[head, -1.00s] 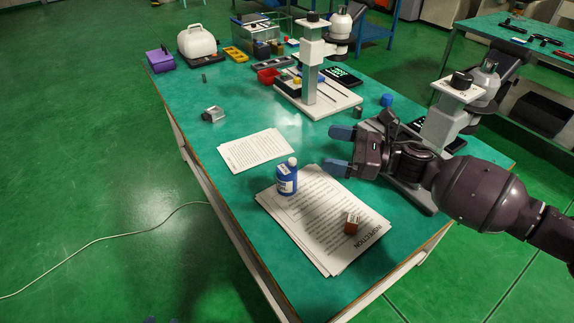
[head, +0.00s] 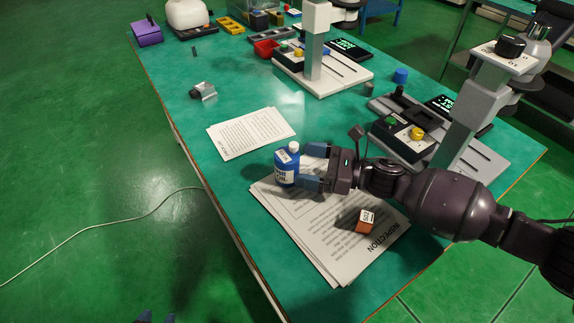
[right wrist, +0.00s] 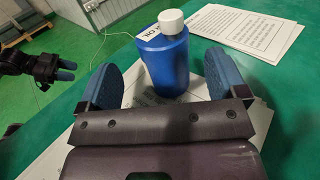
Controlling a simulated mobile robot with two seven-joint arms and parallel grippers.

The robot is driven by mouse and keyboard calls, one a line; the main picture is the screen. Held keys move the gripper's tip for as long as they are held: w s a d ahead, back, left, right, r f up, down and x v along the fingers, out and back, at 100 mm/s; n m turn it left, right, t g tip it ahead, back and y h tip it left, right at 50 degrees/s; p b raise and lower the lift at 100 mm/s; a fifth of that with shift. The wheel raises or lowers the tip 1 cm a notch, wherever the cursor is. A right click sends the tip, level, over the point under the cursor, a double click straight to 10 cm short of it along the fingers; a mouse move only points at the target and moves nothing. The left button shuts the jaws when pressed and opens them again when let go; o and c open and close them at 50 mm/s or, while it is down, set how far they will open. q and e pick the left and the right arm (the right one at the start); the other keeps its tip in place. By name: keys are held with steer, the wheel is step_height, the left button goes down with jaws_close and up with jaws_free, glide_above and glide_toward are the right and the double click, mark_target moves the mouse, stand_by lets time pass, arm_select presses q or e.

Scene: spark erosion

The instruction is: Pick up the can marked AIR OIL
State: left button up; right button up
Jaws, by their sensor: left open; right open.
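The can is a small blue bottle (head: 287,168) with a white cap and a white label; the label ends in OIL in the right wrist view (right wrist: 163,60). It stands upright on the left corner of the INSPECTION papers (head: 335,238). My right gripper (head: 312,166) is open and low over the papers, its blue fingers pointing at the can. In the right wrist view the can stands between the fingers' lines, with a gap on each side. My left gripper (head: 157,318) shows only its fingertips at the bottom edge of the head view; it also shows in the right wrist view (right wrist: 66,70), empty.
A small brown block (head: 365,222) with a white label lies on the papers beside my right gripper. A grey instrument stand (head: 468,125) is close behind my right arm. The table's left front is clear.

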mark_target(287, 160)
steer(key=shift+w+f+x, duration=0.1)
steer(key=shift+x, duration=1.2)
steer(key=shift+w+f+x, duration=0.1)
steer(key=shift+x, duration=1.2)
steer(key=shift+c, duration=0.2)
steer(key=c, duration=0.9)
steer(key=shift+c, duration=1.2)
steer(key=shift+r, duration=0.1)
